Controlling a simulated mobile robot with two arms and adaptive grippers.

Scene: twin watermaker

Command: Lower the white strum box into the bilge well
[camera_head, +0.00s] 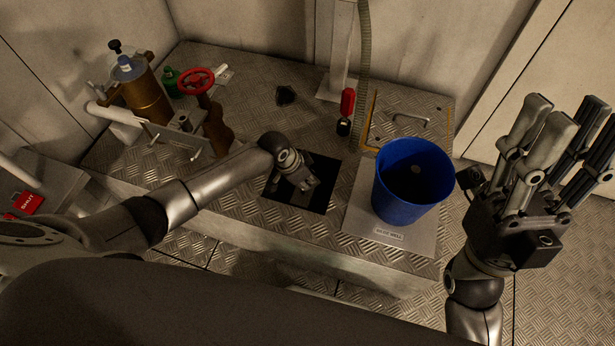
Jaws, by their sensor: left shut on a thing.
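The bilge well (323,167) is a dark square opening in the tread-plate platform. My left arm reaches over its left edge, and my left gripper (303,183) points down at the opening. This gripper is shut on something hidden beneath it. I cannot make out the white strum box; the gripper and the dark well hide what is held. My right gripper (568,125) is raised at the right, fingers up and spread apart, with nothing between them.
A blue bucket (408,185) stands right of the well on a plate labelled bilge well (388,233). A red-handled tool (346,110) stands behind the opening. A brown pump (145,93) and a red valve wheel (196,81) are at the left.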

